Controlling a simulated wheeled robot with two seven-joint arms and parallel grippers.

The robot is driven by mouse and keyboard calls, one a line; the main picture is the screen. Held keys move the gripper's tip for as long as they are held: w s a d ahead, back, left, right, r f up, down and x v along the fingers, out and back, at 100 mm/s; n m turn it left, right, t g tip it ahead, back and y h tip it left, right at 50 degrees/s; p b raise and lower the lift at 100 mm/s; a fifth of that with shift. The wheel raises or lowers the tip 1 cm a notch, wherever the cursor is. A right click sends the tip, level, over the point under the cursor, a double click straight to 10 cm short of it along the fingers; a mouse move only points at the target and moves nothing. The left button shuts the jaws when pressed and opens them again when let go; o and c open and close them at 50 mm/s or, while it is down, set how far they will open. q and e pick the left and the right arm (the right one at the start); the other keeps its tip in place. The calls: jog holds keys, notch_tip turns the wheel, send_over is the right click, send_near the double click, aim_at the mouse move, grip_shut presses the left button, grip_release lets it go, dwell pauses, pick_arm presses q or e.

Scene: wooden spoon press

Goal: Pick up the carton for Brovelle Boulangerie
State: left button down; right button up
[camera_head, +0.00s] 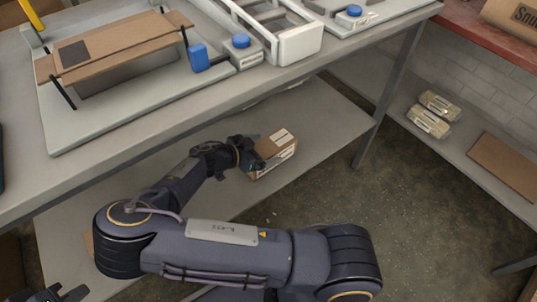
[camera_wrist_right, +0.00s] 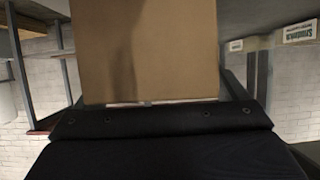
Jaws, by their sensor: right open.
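A brown carton (camera_head: 278,150) with a white label on top sits on the lower shelf (camera_head: 330,115) under the workbench, near its front edge. The label is too small to read. My right gripper (camera_head: 252,159) is at the carton's left end, with its fingers partly hidden against the carton; it is open. In the right wrist view the plain brown carton face (camera_wrist_right: 150,50) fills the upper middle, very close to the dark gripper body. My left gripper (camera_head: 62,293) is at the bottom left corner, partly cut off, far from the carton.
The workbench (camera_head: 190,125) above carries a press-like fixture with a brown board (camera_head: 115,50) and blue-knobbed devices (camera_head: 240,42). A bench leg (camera_head: 385,95) stands right of the carton. Small packages (camera_head: 428,122) and a flat brown piece (camera_head: 505,165) lie on the right shelf.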

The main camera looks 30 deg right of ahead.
jog(key=c, duration=1.3)
jog(key=shift+r, duration=0.1)
